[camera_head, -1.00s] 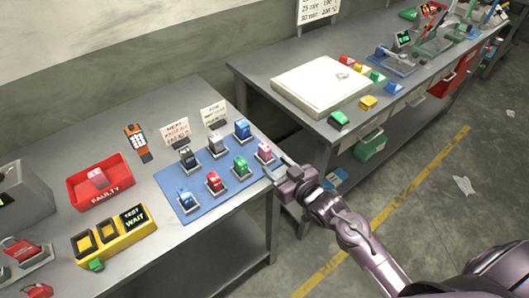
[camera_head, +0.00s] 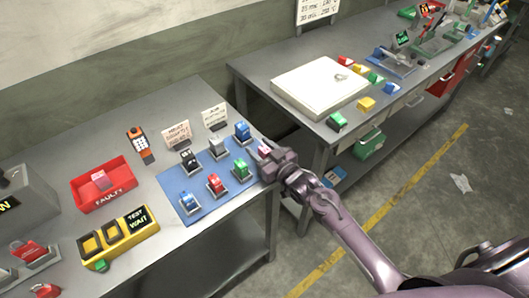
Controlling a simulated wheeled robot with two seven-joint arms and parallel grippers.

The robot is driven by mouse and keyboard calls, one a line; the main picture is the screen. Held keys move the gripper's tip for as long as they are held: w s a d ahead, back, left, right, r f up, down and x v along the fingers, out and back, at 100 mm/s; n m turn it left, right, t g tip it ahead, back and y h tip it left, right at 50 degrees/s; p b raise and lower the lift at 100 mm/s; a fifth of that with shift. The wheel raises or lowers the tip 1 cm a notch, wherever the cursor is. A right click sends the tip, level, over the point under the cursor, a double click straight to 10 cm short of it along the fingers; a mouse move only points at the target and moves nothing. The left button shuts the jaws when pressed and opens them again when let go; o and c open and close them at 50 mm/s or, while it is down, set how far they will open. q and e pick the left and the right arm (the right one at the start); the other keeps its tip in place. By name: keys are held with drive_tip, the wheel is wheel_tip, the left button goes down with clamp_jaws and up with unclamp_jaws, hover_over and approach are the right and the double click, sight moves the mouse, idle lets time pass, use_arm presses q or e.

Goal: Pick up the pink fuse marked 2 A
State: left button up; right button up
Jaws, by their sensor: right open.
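The pink fuse (camera_head: 263,149) stands in its holder at the right end of the blue mat (camera_head: 207,203). It is mostly hidden behind my right gripper (camera_head: 266,162). My right gripper is at the fuse, at the mat's right edge; its fingers are largely hidden, and I cannot tell whether they touch the fuse. The marking on the fuse is too small to read. Another pink piece (camera_head: 99,180) lies in the red tray labelled FAULTY (camera_head: 103,198). My left gripper does not show.
Blue, red, green, grey and black fuses stand in holders on the mat, with the green fuse (camera_head: 241,168) close beside my gripper. Two small signs (camera_head: 176,135) stand behind. A yellow TEST WAIT box (camera_head: 118,238) is at front left. A second bench (camera_head: 290,110) stands behind right.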

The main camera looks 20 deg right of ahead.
clamp_jaws()
idle(0.3)
